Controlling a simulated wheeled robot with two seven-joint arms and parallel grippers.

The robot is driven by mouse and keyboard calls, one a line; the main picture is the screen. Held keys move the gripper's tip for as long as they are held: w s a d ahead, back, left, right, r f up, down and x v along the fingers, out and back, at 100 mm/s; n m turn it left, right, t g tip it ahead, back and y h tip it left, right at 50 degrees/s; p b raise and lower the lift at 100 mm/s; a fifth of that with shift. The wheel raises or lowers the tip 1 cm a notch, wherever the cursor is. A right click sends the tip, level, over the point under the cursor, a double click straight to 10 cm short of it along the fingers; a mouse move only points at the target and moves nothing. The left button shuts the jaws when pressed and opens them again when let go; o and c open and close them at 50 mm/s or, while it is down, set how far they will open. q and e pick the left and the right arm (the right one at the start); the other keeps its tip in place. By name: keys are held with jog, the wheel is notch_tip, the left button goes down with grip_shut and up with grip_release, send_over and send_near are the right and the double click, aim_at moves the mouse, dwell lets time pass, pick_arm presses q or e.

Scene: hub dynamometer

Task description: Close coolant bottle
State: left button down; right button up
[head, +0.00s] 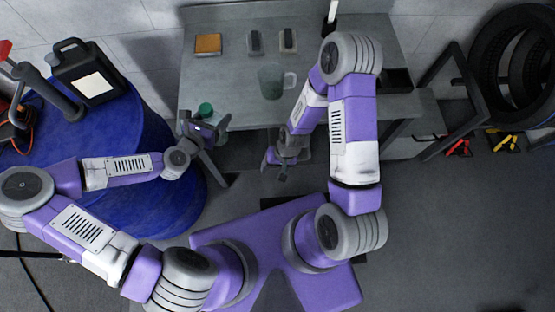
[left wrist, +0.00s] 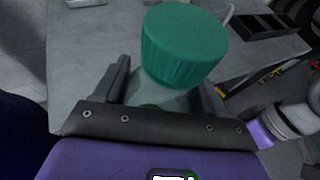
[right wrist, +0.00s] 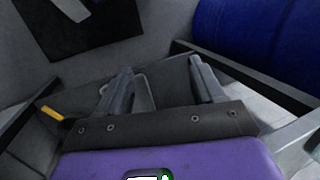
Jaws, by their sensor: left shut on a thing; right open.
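The coolant bottle (head: 222,121) is a translucent bottle with a green ribbed cap (head: 205,109), at the front left edge of the workbench. My left gripper (head: 207,130) is shut on the bottle. In the left wrist view the bottle's pale body (left wrist: 170,100) is between the fingers and the cap (left wrist: 184,45) sits over its top. I cannot tell whether the cap is screwed down. My right gripper (head: 281,168) is open and empty, low in front of the bench and to the right of the bottle. Its spread fingers also show in the right wrist view (right wrist: 163,88).
A blue drum (head: 140,150) with a black jug (head: 88,72) stands left. Tires (head: 510,55) lean at right.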

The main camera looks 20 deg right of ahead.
jog(key=shift+t+y, duration=0.3)
jog(key=shift+t, duration=0.2)
jog(key=s, duration=0.4)
jog(key=shift+s+a+f, duration=0.2)
jog(key=shift+s+f, duration=0.05)
jog(key=shift+f, duration=0.05)
pick_arm(q)
jog(key=w+a+r+n+t+y, duration=0.2)
jog(key=a+n+y, duration=0.6)
jog(key=a, duration=0.5)
jog(key=shift+a+t+y, duration=0.3)
jog(key=shift+t+y, duration=0.1)
jog(key=shift+t, duration=0.2)
pick_arm(e)
jog(key=shift+c, duration=0.4)
